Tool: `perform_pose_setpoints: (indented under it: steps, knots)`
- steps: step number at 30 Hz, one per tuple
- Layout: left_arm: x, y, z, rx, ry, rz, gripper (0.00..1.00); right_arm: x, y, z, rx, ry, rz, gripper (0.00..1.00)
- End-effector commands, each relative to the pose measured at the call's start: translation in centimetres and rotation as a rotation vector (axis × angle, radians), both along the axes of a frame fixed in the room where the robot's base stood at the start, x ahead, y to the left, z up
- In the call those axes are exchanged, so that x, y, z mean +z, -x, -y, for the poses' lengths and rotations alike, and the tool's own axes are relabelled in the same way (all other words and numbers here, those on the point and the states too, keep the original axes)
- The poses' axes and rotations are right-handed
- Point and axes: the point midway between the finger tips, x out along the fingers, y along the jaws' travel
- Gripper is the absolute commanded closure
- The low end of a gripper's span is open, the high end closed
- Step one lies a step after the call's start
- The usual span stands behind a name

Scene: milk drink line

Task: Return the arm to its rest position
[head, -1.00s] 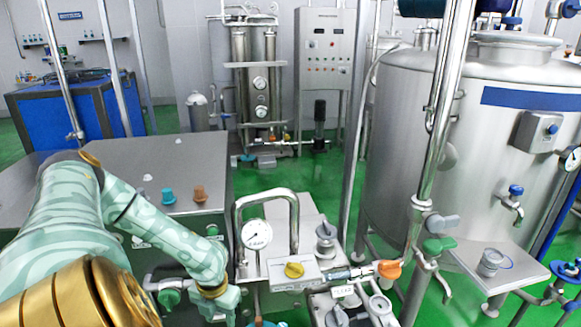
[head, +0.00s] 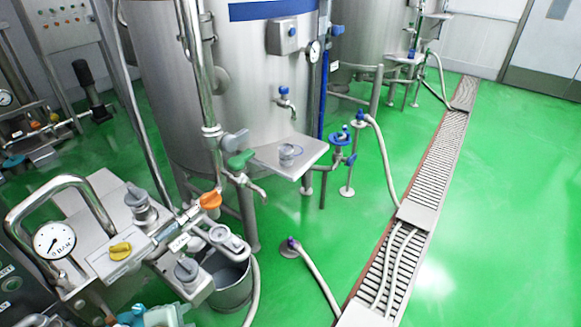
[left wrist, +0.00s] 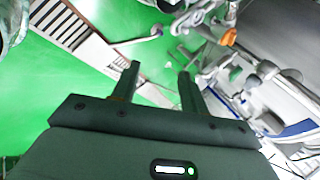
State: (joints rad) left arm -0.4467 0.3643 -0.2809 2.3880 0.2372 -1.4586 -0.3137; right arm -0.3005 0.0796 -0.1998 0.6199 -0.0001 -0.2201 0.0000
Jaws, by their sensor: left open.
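My left gripper (left wrist: 157,84) shows in the left wrist view, its two dark fingers apart with nothing between them. Green floor shows past the fingertips. In the head view only a pale green piece of my left arm shows at the bottom edge, in front of the pipework; the fingers cannot be made out there. My right gripper is in neither view.
Pipework with a pressure gauge (head: 54,240), yellow knob (head: 120,251) and orange valve handle (head: 210,200) stands at the left. A grey bucket (head: 230,285) is beside it. A steel tank (head: 235,90) stands behind. A floor drain (head: 440,165) runs along the right, with open green floor around.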

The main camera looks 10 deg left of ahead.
Motion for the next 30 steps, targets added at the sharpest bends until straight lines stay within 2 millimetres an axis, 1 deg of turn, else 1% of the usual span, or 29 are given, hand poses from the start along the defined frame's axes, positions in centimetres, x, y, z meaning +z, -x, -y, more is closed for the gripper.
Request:
perform_pose_setpoints:
  steps: [1,4,7,9,11,12,14,15,17,18,20,21,23,24,26,27,29,30]
  knots:
    - [0.4,0.6,-1.1,0.118,0.020,0.009,0.56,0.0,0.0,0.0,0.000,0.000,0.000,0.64]
    - [1.4,2.0,-4.0,0.365,0.034,0.032,0.56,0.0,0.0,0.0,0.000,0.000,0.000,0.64]
    - [2.1,4.4,-7.0,0.609,0.032,0.052,0.56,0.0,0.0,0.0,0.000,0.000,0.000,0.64]
    - [-1.3,3.5,-6.0,0.571,0.052,0.014,0.56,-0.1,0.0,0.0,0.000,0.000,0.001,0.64]
    - [-3.7,3.3,-5.5,0.563,0.070,-0.014,0.56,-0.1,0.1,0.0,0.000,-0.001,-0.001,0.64]
    - [-5.4,3.3,-5.2,0.560,0.084,-0.033,0.56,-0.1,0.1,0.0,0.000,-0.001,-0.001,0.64]
    - [-8.0,3.4,-4.6,0.557,0.104,-0.063,0.56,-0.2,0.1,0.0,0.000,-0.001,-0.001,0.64]
    - [-9.8,3.6,-4.3,0.555,0.119,-0.084,0.56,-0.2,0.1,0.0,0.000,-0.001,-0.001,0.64]
    - [-12.6,4.0,-3.7,0.555,0.141,-0.118,0.56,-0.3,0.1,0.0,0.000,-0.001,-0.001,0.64]
    - [-14.7,4.5,-3.4,0.557,0.158,-0.143,0.56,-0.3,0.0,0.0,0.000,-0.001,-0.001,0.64]
    - [-17.9,5.3,-2.8,0.563,0.185,-0.181,0.56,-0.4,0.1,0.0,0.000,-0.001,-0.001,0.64]
    - [-20.3,6.2,-2.4,0.570,0.206,-0.211,0.56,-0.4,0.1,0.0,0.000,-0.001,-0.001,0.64]
    - [-24.1,8.0,-1.9,0.586,0.237,-0.261,0.56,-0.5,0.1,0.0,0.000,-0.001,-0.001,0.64]
    - [-26.7,9.6,-1.6,0.603,0.259,-0.297,0.56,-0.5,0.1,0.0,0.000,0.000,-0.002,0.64]
    - [-30.5,12.4,-1.3,0.633,0.293,-0.351,0.56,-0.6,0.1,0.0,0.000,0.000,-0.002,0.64]
    - [-32.7,14.4,-1.1,0.657,0.313,-0.383,0.56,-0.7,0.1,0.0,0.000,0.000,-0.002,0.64]
    - [-35.4,17.5,-1.1,0.695,0.338,-0.426,0.56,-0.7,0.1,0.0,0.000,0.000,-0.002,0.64]
    - [-36.8,19.4,-1.1,0.721,0.353,-0.449,0.56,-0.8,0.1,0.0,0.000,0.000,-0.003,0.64]
